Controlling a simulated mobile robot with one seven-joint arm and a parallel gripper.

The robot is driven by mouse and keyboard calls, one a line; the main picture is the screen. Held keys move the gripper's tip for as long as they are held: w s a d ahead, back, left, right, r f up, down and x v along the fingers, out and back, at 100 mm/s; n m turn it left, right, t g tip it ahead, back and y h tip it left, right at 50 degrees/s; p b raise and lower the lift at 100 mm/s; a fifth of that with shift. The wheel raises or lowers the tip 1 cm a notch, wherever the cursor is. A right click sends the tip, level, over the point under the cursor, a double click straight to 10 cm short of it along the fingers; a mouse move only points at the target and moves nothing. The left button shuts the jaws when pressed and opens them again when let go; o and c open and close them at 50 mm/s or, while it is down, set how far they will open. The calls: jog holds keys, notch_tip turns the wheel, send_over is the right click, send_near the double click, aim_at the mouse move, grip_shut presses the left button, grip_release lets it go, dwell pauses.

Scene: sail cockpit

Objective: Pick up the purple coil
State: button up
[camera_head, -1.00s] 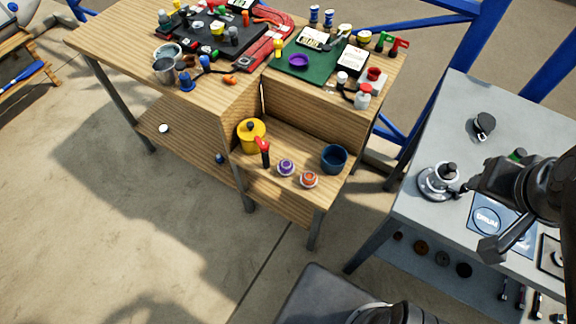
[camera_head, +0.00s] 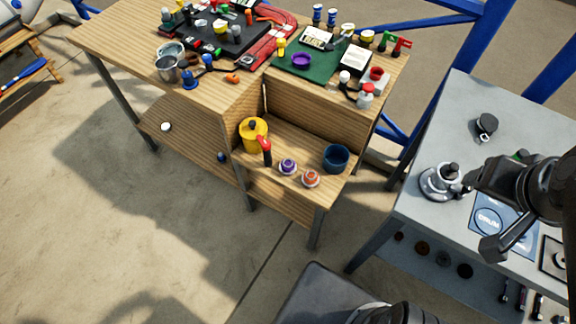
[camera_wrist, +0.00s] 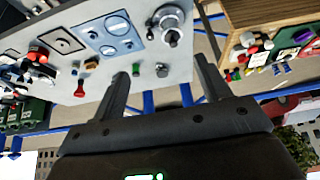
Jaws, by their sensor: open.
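Two purple things show in the head view. A small round purple coil-like piece (camera_head: 288,166) with a pale centre sits on the low shelf of the wooden bench, beside a similar orange one. A purple ring or dish (camera_head: 301,60) lies on the green mat on the bench top. I cannot tell for sure which is the coil. My gripper (camera_wrist: 163,85) is open and empty in the wrist view, its two fingers spread wide. In the head view my dark arm is at the right, over the grey table, well apart from both purple things.
The orange piece (camera_head: 311,179), a yellow pot (camera_head: 252,134), a red-topped item (camera_head: 265,150) and a blue cup (camera_head: 336,158) crowd the low shelf. The bench top is cluttered. The grey table (camera_head: 455,110) bears a metal winch (camera_head: 440,182). Floor between bench and table is clear.

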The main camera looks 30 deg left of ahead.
jog(key=w+a+f+n+y, duration=0.2)
jog(key=w+a+f, duration=0.2)
jog(key=w+a, duration=0.4)
jog(key=n+g+y, duration=0.1)
jog(key=n+g, duration=0.1)
jog(key=n, duration=0.5)
send_over(288, 164)
jog(key=s+d, duration=0.2)
notch_tip(288, 164, down, 29)
jog(key=shift+s+x, duration=0.2)
jog(key=shift+x, duration=2.35)
jog(key=shift+s+x, duration=0.15)
jog(key=shift+x, duration=2.4)
jog(key=shift+d+f, duration=0.15)
jog(key=shift+c, duration=0.2)
jog(key=c, duration=0.9)
jog(key=shift+c, duration=0.2)
